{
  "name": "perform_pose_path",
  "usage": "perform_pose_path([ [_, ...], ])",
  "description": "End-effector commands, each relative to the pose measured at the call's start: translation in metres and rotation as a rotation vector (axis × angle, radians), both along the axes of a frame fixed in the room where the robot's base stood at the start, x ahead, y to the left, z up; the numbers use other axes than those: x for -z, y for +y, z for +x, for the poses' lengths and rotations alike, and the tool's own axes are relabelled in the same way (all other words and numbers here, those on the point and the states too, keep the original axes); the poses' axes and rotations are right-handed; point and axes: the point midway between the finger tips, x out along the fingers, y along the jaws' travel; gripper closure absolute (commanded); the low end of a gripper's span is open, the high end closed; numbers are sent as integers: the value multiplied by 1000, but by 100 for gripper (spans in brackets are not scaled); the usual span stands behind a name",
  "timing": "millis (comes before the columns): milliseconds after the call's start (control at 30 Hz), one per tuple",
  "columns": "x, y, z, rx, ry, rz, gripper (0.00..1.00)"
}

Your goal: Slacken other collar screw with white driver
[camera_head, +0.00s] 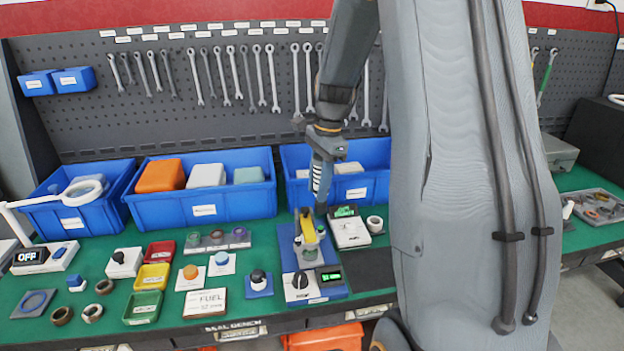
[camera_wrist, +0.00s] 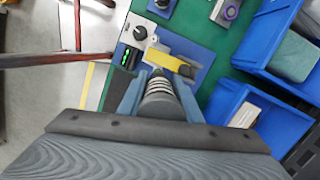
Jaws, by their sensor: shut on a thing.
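My gripper (camera_head: 321,204) reaches down over the blue test stand (camera_head: 333,293); it also shows in the wrist view (camera_wrist: 160,90). Its two fingers are shut on a ribbed, round, grey-and-white piece (camera_wrist: 158,100), seen end-on. This looks like the white driver's handle, but I cannot be sure. A yellow bar (camera_wrist: 165,52) on the stand lies just beyond the fingertips in the wrist view; it also shows in the head view (camera_head: 308,230). The collar and its screws are too small or hidden to make out. I cannot tell whether the held piece touches the stand.
The stand has a black knob (camera_head: 300,280) and a green-lit display (camera_head: 330,277). A white meter (camera_head: 350,230) stands behind right and a blue-based knob (camera_head: 258,280) to the left. Blue bins (camera_head: 205,210) line the back. My arm hides the right middle of the bench.

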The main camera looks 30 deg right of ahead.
Motion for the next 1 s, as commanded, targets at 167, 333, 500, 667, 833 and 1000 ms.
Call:
perform_pose_path([
  [167, 8, -1, 0, 2, -1, 0, 96],
  [333, 22, 0, 1, 0, 0, 0, 96],
  [500, 38, 1, 1, -1, 0, 0, 96],
  [667, 47, 1, 1, -2, -1, 0, 96],
  [833, 49, 1, 1, -2, -1, -1, 96],
  [1000, 48, 1, 0, -3, -1, -1, 96],
])
